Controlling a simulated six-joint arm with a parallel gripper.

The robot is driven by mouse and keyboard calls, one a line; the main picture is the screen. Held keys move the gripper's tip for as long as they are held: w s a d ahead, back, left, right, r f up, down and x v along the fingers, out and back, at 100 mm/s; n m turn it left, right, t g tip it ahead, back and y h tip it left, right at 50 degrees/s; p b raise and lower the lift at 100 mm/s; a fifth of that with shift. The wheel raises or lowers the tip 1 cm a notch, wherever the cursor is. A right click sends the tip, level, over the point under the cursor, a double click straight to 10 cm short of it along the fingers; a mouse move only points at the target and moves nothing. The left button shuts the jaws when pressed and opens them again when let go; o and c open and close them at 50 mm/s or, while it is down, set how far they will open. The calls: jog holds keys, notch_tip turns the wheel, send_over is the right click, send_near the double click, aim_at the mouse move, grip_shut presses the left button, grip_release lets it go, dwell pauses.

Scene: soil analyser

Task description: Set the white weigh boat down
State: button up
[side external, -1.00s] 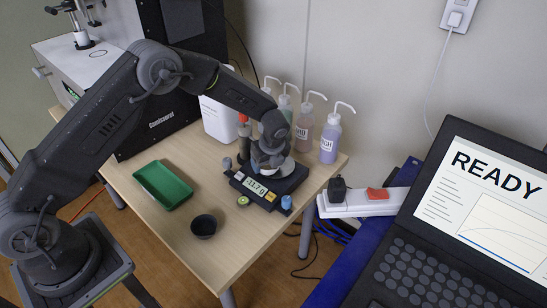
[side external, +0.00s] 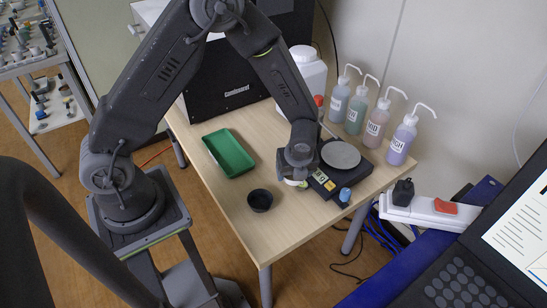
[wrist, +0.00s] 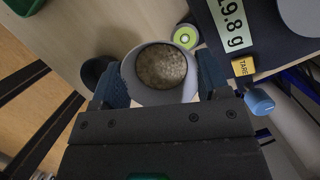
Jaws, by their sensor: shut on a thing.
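The white weigh boat (wrist: 130,82) is a round cup with brown grainy material inside. My gripper (wrist: 161,80) is shut on it, one finger on each side, in the wrist view. In the side view my gripper (side external: 297,172) is just left of the black balance (side external: 325,184), and a sliver of the white boat (side external: 291,182) shows under it. The boat appears low over the wooden table (side external: 235,220); whether it touches is hidden. The balance's round grey pan (side external: 341,154) is bare.
A black bowl (side external: 260,200) stands left of my gripper, with a green tray (side external: 228,153) behind it. A small green-ringed disc (wrist: 186,37) lies close to the boat. A blue knob (side external: 345,194) is at the balance's front. Several wash bottles (side external: 378,122) line the back.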

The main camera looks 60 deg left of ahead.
jog(key=s+a+r+n+g+h, duration=0.1)
jog(key=s+a+r+n+g, duration=0.1)
jog(key=s+a+n, duration=0.6)
jog(key=s+a+r+n+g, duration=0.1)
jog(key=s+a+n, duration=0.35)
jog(key=a, duration=0.75)
jog(key=s+a+r+n+g+h, duration=0.1)
jog(key=s+a+r+n+g, duration=0.1)
jog(key=s+a+n, duration=0.55)
jog(key=m, duration=0.2)
send_over(225, 154)
jog(key=f, duration=0.7)
jog(key=shift+w+d, duration=0.15)
jog(key=shift+w, duration=0.25)
jog(key=shift+f, duration=1.95)
jog(key=shift+f, duration=0.1)
jog(key=o, duration=0.8)
jog(key=shift+c, duration=0.2)
